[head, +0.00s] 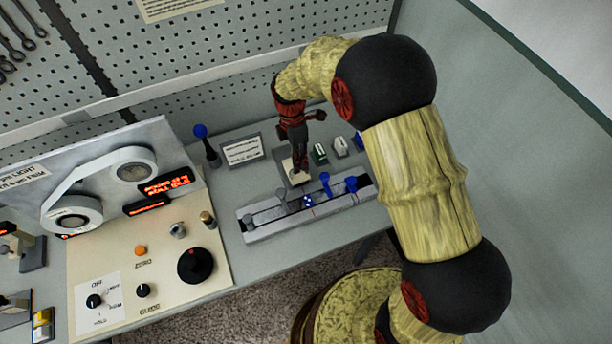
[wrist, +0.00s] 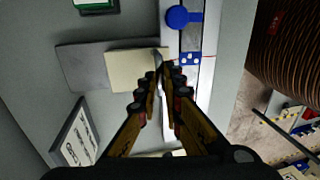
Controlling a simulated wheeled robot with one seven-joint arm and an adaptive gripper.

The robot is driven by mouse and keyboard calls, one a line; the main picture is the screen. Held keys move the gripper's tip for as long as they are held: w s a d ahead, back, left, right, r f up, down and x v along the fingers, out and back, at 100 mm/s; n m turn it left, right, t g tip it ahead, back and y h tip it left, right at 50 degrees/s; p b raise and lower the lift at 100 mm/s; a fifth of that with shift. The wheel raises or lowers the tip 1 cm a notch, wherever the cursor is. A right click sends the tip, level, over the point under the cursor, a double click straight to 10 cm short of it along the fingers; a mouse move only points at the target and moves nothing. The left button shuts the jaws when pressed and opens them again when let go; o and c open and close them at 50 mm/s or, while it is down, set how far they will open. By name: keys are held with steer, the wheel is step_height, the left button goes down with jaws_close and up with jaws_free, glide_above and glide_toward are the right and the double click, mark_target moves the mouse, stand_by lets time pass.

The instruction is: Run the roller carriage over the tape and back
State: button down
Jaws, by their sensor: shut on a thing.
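My gripper (head: 298,178) points down beside the long grey rail block (head: 262,230), at its back edge. In the wrist view my fingertips (wrist: 167,72) are close together over the edge of a beige pad (wrist: 125,68), shut on a thin grey piece (wrist: 158,60) that they mostly hide. I cannot tell whether this piece belongs to the roller carriage. A blue block with white dots (head: 307,202) sits on the rail near a red line; it also shows in the wrist view (wrist: 190,59), just right of my fingertips. Blue levers (head: 325,180) stand on the rail. The tape is not clearly distinguishable.
A control panel (head: 150,270) with knobs and two reels stands at the left. A blue-topped post (head: 202,135) and a label plate (head: 243,150) are behind the rail. Small green (head: 319,153) and white blocks stand at the back. Beyond the bench's front edge is floor.

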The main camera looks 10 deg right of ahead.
steer(key=shift+w+a+r, duration=0.1)
steer(key=shift+w+a, duration=0.15)
steer(key=shift+w, duration=0.55)
steer(key=shift+w+a+f, duration=0.1)
steer(key=shift+w+a, duration=0.1)
steer(key=shift+w, duration=0.65)
steer(key=shift+w+a+r, duration=0.1)
steer(key=shift+w+a, duration=0.15)
steer(key=shift+w, duration=0.55)
steer(key=c, duration=2)
jaws_free()
steer(key=shift+w, duration=0.15)
steer(key=shift+o, duration=0.4)
step_height(320, 180, up, 12)
steer(key=w, duration=0.2)
steer(key=shift+a+f, duration=0.2)
steer(key=shift+a, duration=0.15)
